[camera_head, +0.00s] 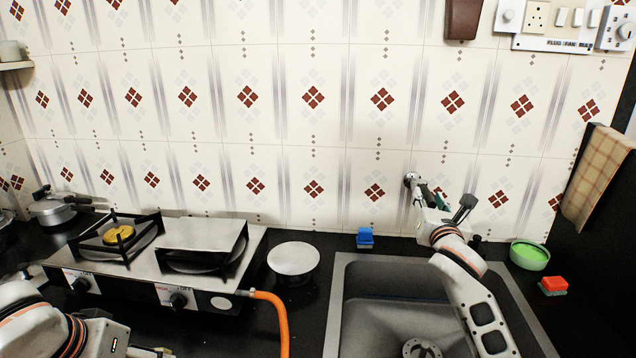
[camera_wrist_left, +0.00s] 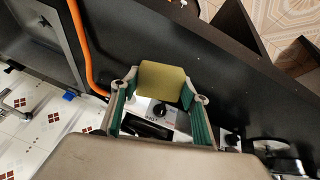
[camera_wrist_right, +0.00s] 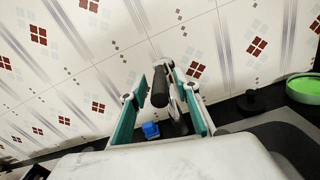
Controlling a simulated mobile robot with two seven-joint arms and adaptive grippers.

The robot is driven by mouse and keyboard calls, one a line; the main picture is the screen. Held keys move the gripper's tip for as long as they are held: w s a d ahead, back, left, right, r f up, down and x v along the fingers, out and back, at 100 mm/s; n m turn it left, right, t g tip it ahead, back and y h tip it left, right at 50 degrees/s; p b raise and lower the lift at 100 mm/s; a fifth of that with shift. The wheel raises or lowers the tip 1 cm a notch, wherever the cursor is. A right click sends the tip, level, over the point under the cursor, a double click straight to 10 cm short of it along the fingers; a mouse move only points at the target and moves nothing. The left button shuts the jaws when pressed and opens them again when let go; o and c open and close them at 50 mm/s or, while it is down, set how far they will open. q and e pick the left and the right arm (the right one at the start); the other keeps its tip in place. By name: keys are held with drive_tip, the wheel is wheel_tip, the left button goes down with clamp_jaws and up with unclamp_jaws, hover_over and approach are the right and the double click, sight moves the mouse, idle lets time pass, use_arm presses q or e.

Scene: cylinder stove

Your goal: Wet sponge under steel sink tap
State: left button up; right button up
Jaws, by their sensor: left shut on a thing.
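A yellowish sponge (camera_wrist_left: 162,80) shows between my left fingers in the left wrist view. My left gripper (camera_wrist_left: 159,92) is shut on it, above the counter in front of the stove. In the head view my left gripper is mostly cut off at the bottom left, and the sponge does not show. The tap (camera_head: 410,180) is fixed to the tiled wall behind the steel sink (camera_head: 340,325), largely hidden by my right gripper (camera_head: 442,197). In the right wrist view my right gripper (camera_wrist_right: 161,92) is open, with the tap's dark cylindrical part (camera_wrist_right: 160,87) between its fingers; contact is unclear.
A two-burner stove (camera_head: 205,235) with an orange hose (camera_head: 283,325) stands left of the sink. A round pale disc (camera_head: 293,258) and a blue block (camera_head: 365,238) lie between them. A green bowl (camera_head: 529,256) and red sponge (camera_head: 553,286) are right of the sink.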

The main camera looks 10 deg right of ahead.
sight(425, 185)
use_arm(q)
drive_tip(key=shift+f+b, duration=0.3)
drive_tip(key=shift+f, duration=0.15)
use_arm(e)
drive_tip(key=x, duration=0.6)
